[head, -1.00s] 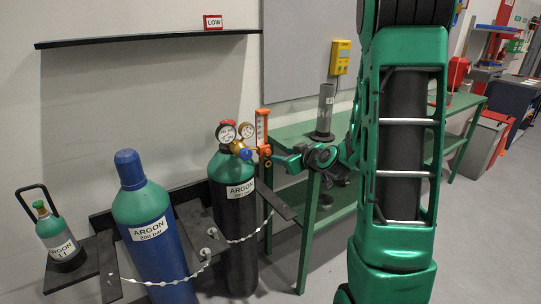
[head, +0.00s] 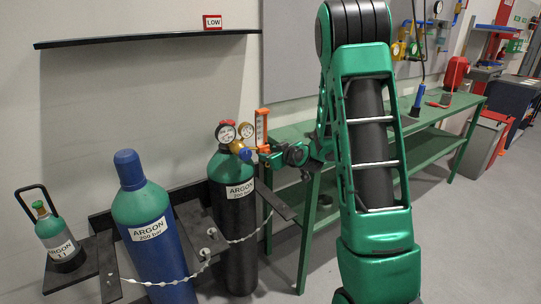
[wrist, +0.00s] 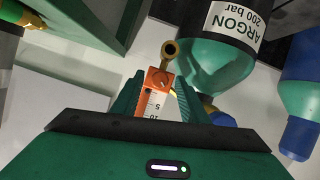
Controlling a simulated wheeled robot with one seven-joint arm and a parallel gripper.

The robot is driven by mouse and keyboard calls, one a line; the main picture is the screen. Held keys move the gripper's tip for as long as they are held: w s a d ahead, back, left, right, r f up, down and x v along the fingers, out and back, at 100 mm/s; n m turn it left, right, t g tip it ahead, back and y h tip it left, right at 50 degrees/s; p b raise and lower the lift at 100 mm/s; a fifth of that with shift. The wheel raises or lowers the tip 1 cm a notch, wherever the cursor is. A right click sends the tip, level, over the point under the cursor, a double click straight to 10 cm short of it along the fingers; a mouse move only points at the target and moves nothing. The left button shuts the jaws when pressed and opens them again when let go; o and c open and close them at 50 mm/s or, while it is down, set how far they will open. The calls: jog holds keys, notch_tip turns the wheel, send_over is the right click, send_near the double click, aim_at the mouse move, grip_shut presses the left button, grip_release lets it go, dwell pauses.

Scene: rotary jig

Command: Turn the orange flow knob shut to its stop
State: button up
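The orange flowmeter (head: 262,126) stands upright on the regulator of the dark argon cylinder in the head view. The orange flow knob (head: 265,149) is small at its foot, and my gripper (head: 271,156) is close on its right. In the wrist view, which is upside down, the flowmeter's scale (wrist: 152,103) and its orange end (wrist: 158,79) lie between the two green fingers of my gripper (wrist: 160,84). The fingers stand apart with a narrow gap beside the orange part. I cannot tell the knob from the orange block there, or whether a finger touches it.
The regulator's gauges (head: 227,131) and brass body sit left of my gripper. A brass outlet (wrist: 170,48) sticks out beyond the fingertips. The dark argon cylinder (head: 231,220) and the blue one (head: 155,230) are chained to a rack. A green bench (head: 430,148) stands right.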

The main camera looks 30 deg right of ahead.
grip_shut()
jog(key=shift+d, duration=0.15)
jog(key=m+y, duration=0.2)
jog(key=shift+d+m, duration=0.2)
jog(key=shift+m, duration=0.2)
jog(key=m+y, duration=0.1)
jog(key=m, duration=0.1)
jog(key=m+y, duration=0.1)
jog(key=shift+d+f+m+y, duration=0.15)
jog(key=shift+m+y, duration=0.25)
dwell(0.3)
